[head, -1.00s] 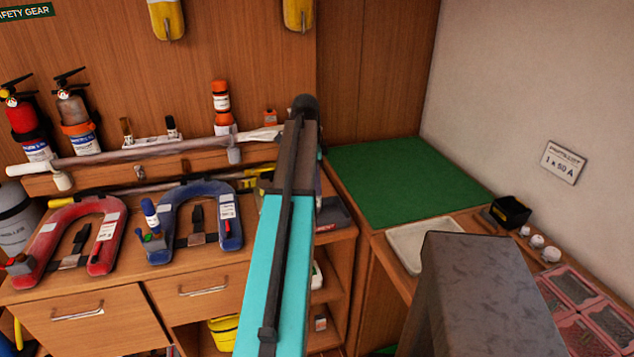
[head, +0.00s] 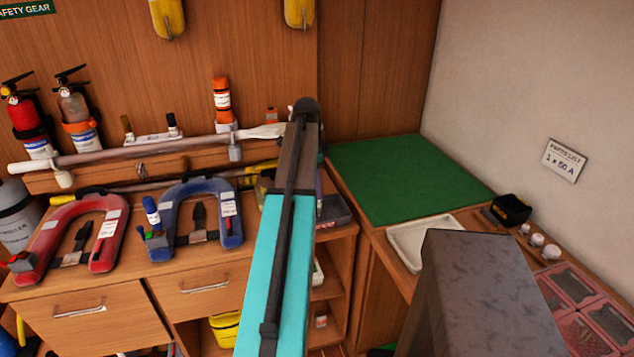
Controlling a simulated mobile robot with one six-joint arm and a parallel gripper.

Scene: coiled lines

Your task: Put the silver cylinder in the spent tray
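I cannot pick out the silver cylinder for sure. A small grey-silver extinguisher-like bottle (head: 72,103) with an orange band stands on the left shelf beside a red one. A larger grey cylinder (head: 17,217) is cut off at the left edge. A shallow white tray (head: 398,243) lies on the right counter, partly behind my grey arm link. I cannot read any label on it, so I cannot tell if it is the spent tray. My turquoise and dark arm reaches up the middle toward the back wall. My gripper is hidden behind the arm's far end.
Red (head: 107,244) and blue (head: 231,225) horseshoe-shaped items lie on the left bench, with a long pale pole (head: 110,155) behind. A bare green mat (head: 390,180) covers the back right counter. A black box (head: 510,209), white round items and pink compartment boxes (head: 572,287) line the right.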

